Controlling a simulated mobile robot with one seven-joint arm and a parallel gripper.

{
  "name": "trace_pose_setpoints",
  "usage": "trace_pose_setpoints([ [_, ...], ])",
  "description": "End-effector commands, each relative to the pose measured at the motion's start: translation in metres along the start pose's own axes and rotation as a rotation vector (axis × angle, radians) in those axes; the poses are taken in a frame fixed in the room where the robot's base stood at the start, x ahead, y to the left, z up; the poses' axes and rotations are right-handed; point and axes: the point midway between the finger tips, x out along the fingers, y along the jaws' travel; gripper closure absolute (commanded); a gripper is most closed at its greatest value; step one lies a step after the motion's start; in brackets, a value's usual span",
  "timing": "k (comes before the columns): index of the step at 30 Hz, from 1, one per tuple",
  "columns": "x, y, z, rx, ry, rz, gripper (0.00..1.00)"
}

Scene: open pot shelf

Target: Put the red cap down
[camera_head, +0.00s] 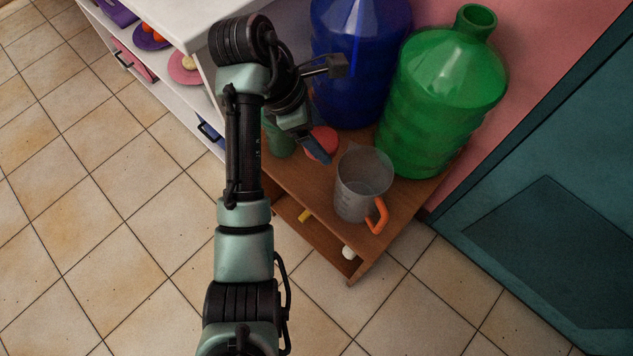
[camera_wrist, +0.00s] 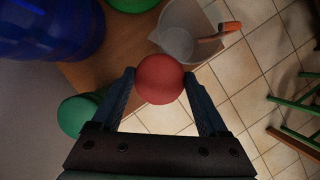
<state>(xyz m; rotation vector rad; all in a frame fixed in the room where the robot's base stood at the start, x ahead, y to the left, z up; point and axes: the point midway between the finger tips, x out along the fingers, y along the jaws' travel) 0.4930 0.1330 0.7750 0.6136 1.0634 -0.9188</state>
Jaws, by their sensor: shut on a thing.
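The red cap (camera_wrist: 160,79) is round and sits between the two fingertips of my gripper (camera_wrist: 158,92) in the wrist view. My gripper is shut on it. In the head view the red cap (camera_head: 324,139) shows partly behind my gripper (camera_head: 316,150), over the brown wooden shelf (camera_head: 408,200). I cannot tell whether the cap touches the shelf top.
A clear jug (camera_head: 362,185) with an orange handle stands at the shelf's front. A large green bottle (camera_head: 440,95) and a blue bottle (camera_head: 358,60) stand behind. A green object (camera_head: 279,138) is left of my gripper. A white cabinet (camera_head: 180,20) stands to the left.

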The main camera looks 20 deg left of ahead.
Motion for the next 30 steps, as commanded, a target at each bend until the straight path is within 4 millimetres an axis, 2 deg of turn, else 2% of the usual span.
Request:
trace_pose_setpoints([
  [5, 0.012, 0.002, -0.013, -0.064, 0.000, 0.027, 0.74],
  [8, 0.026, 0.002, -0.020, -0.069, 0.000, 0.029, 0.74],
  [18, 0.101, 0.001, -0.052, -0.069, 0.001, 0.026, 0.74],
  [21, 0.116, 0.002, -0.057, -0.067, 0.001, 0.027, 0.74],
  [30, 0.137, 0.001, -0.066, -0.066, 0.001, 0.026, 0.74],
])
